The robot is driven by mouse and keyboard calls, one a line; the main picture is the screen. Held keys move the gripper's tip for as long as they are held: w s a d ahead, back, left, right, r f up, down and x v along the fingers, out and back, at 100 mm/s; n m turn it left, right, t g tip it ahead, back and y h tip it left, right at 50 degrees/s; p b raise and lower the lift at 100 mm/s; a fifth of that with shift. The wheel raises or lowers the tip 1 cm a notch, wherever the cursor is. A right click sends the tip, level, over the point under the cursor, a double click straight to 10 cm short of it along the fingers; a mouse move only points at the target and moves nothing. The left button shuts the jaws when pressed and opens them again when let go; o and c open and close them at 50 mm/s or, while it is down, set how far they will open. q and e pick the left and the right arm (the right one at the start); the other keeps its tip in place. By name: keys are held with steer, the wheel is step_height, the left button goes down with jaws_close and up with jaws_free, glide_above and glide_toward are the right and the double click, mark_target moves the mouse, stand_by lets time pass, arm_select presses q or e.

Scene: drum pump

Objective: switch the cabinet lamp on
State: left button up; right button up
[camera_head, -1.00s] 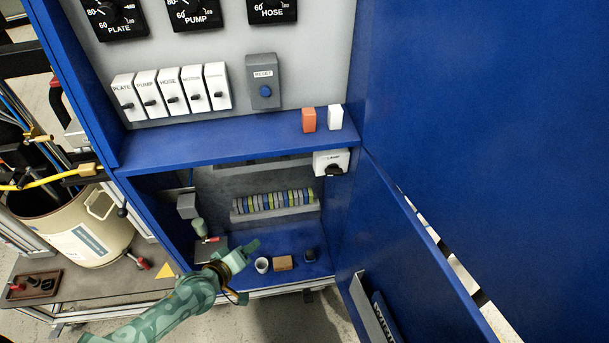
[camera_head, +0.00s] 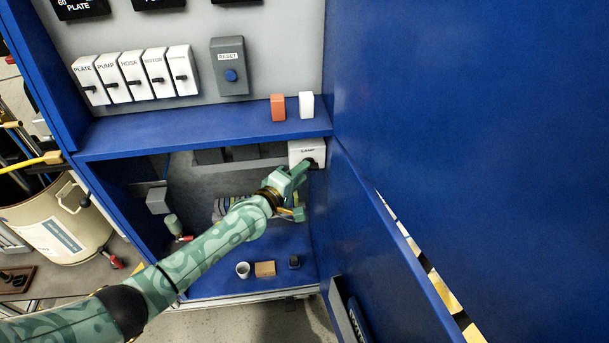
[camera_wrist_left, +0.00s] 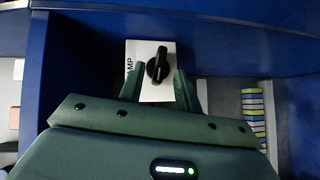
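The lamp switch is a white box (camera_head: 304,151) with a black rotary knob, fixed under the shelf at the upper right of the blue cabinet's lower compartment. In the left wrist view its black knob (camera_wrist_left: 158,65) stands on the white plate, its handle close to lengthwise in the picture and slightly tilted. My left gripper (camera_head: 300,190) is just below the switch in the head view. In the wrist view its two fingers (camera_wrist_left: 160,85) are apart, one on each side of the knob, with nothing gripped. Whether the fingertips touch the switch I cannot tell. My right gripper is not in view.
An open blue door (camera_head: 390,240) stands close on the right of the compartment. A white cup (camera_head: 243,269), a tan block (camera_head: 265,268) and a small dark object (camera_head: 294,262) stand on the compartment floor. The blue shelf (camera_head: 200,131) is just above the arm.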

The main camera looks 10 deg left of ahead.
arm_select(q)
steer(key=shift+x, duration=0.9)
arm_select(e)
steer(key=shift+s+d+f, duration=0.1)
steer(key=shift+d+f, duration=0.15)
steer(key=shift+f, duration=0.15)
arm_select(q)
jaws_close()
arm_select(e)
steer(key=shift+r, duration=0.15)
